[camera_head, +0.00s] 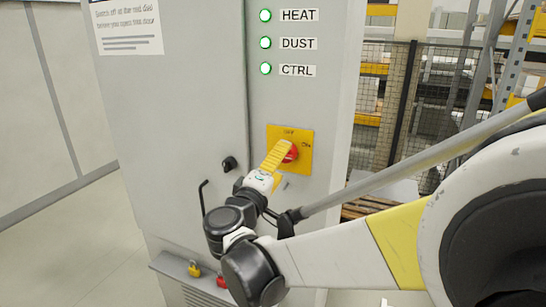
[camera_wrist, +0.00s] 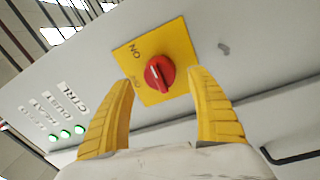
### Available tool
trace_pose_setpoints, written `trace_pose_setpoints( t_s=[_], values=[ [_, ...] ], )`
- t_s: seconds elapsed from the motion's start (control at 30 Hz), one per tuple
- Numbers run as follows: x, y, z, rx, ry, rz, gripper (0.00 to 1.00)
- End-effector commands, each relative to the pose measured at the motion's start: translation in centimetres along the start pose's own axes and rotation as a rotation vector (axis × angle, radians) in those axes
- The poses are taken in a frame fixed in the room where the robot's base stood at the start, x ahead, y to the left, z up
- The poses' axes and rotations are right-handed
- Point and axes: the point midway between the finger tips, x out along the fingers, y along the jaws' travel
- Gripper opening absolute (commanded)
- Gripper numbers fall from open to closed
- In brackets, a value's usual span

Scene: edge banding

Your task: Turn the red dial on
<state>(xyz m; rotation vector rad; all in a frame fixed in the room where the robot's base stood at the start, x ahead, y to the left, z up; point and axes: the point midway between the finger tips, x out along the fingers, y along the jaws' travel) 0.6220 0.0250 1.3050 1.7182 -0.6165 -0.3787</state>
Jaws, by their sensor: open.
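The red dial (camera_wrist: 164,72) sits on a yellow square plate (camera_wrist: 181,42) on the grey cabinet front. In the wrist view the plate carries the words ON and OFF, and the dial has a short white mark; I cannot tell surely which word it points to. In the head view the dial (camera_head: 291,152) is partly hidden behind my yellow fingers. My gripper (camera_wrist: 160,78) is open, with one finger to each side of the dial. I see no clear contact between fingers and dial.
Three lamps beside the labels HEAT (camera_head: 265,15), DUST (camera_head: 265,42) and CTRL (camera_head: 265,69) glow green. A black knob (camera_head: 229,164) and a black bent handle (camera_head: 202,196) stick out left of my gripper. A ledge with yellow (camera_head: 194,269) and red padlocks lies below.

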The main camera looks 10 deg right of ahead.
Motion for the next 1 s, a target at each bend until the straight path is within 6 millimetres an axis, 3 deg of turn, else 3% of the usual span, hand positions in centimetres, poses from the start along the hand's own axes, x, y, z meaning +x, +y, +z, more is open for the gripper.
trace_pose_setpoints(
  t_s=[0.2,0.4,0.83,0.93,1.0],
  values=[
    [-5.0,0.0,-0.1,0.0,0.004,-0.001,0.68],
    [-7.6,0.0,0.0,0.0,0.001,-0.001,0.68],
    [-8.0,-0.1,0.4,0.002,-0.006,-0.009,0.68],
    [-7.3,-1.0,2.6,0.017,-0.044,-0.078,0.68],
    [-6.7,-2.4,5.6,0.043,-0.096,-0.178,0.68]
  ],
)
